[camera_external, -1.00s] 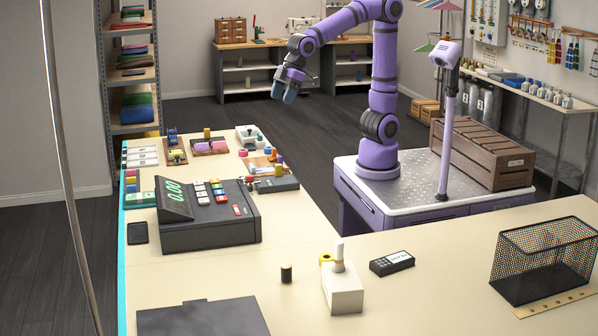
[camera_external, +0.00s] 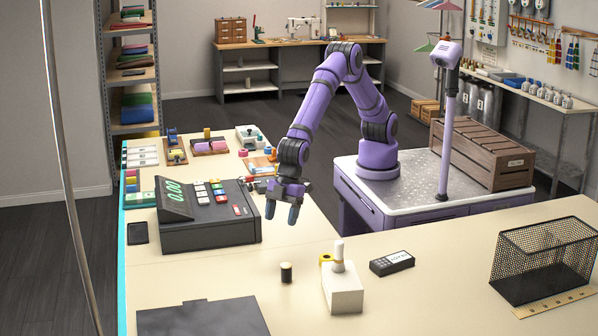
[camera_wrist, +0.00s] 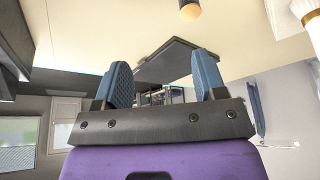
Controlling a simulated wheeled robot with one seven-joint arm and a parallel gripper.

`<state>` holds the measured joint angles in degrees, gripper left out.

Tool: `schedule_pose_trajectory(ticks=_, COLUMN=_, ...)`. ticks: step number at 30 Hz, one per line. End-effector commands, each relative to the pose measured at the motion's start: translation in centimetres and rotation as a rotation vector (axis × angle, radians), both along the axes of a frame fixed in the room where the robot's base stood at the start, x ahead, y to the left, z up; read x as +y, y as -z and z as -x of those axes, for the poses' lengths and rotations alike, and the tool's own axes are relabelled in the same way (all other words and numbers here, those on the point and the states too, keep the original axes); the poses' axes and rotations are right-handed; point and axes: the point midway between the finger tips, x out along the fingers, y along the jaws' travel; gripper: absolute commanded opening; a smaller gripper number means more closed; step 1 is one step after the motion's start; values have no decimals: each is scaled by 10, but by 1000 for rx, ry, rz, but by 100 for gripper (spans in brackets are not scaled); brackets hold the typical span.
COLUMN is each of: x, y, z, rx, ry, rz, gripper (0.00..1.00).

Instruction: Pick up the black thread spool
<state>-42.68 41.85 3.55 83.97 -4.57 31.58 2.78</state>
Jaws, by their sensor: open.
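The black thread spool (camera_external: 286,272) stands upright on the cream counter, left of a white block. It has a dark body and a pale top. In the wrist view a spool (camera_wrist: 190,10) shows at the top edge, partly cut off, with its lit end tan. My gripper (camera_external: 282,214) is above the counter, behind the spool and higher than it, to the right of the cash register. Its blue-grey fingers point down, apart, with nothing between them. In the wrist view the two fingers of my gripper (camera_wrist: 166,82) also stand well apart and empty.
The dark cash register (camera_external: 212,222) stands left of my gripper. The white block (camera_external: 343,290) with a bottle-like top and yellow item is right of the spool. A black handheld device (camera_external: 391,263), wire basket (camera_external: 540,265) and dark flat board (camera_external: 203,318) lie on the counter (camera_external: 440,270).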

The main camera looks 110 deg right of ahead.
Motion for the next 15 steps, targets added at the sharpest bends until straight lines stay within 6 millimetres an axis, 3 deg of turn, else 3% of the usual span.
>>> schedule_pose_trajectory(ticks=3, x=28, y=29, z=7, rx=5, ry=-32, rz=1, gripper=64)
schedule_pose_trajectory(ticks=6, x=40, y=41, z=11, rx=6, ry=-45, rz=0, gripper=64)
schedule_pose_trajectory(ticks=15, x=53, y=76, z=5, rx=8, ry=-50, rz=1, gripper=64)
